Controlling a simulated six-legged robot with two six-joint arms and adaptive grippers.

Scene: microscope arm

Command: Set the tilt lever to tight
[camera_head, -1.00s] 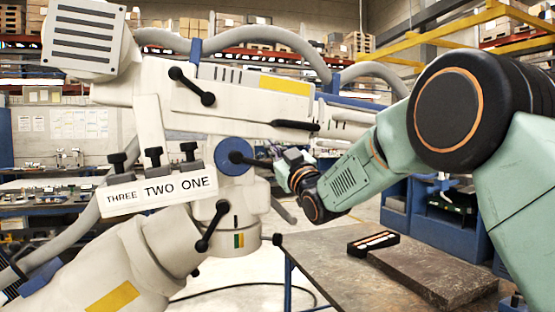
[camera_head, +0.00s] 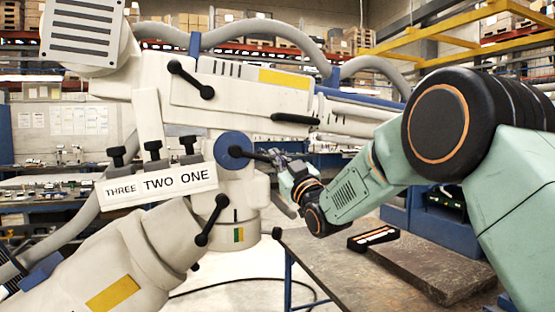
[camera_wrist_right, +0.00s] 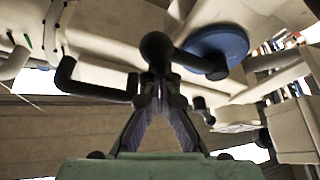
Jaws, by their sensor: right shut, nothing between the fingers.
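The pale microscope arm (camera_head: 205,150) fills the left and middle of the head view. A black lever (camera_head: 255,155) sticks out to the right from a blue disc (camera_head: 226,143) on its joint. I cannot tell for sure which lever is the tilt lever. My right gripper (camera_head: 279,160) is at this lever's end. In the right wrist view the gripper (camera_wrist_right: 156,91) is shut and empty, its fingertips close against the lever's ball knob (camera_wrist_right: 157,46); contact is unclear. The blue disc (camera_wrist_right: 220,43) lies to the right there. My left gripper is out of view.
Another black lever (camera_head: 212,220) sits lower, above a green and yellow label (camera_head: 239,235); one more (camera_head: 191,80) sits higher. A black handle (camera_head: 295,118) is above the gripper. A table (camera_head: 335,278) with a black tray (camera_head: 373,239) stands at lower right.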

